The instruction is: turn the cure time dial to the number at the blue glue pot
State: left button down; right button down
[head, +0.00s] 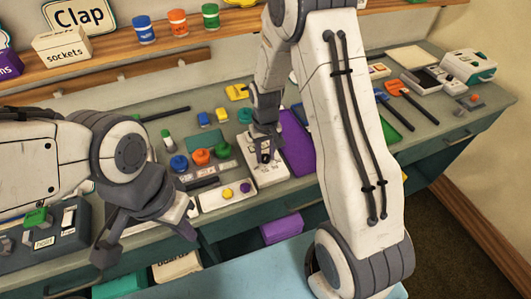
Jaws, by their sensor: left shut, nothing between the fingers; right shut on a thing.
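The blue glue pot (179,163) stands on the bench in a row with an orange pot (201,157) and a green pot (223,150). Small white cards (207,171) lie in front of the pots; their numbers are too small to read. A white device (269,176) stands right of the pots. My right gripper (264,156) points down onto it, shut on what seems to be its dial. The gripper hides the dial, so its setting cannot be read.
A white tray (211,202) with yellow and purple knobs lies at the bench's front edge. A purple mat (297,145) lies right of the device. A shelf (110,51) behind holds colored jars and a sockets box (62,47). My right arm covers part of the bench.

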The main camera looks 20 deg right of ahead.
aim_at(265, 157)
jog(key=shift+n, duration=0.6)
jog(key=c, duration=0.5)
grip_release()
notch_tip(265, 157, up, 11)
jog(key=shift+d+f+b, duration=0.1)
jog(key=shift+f+b, duration=0.1)
jog(key=shift+b, duration=0.45)
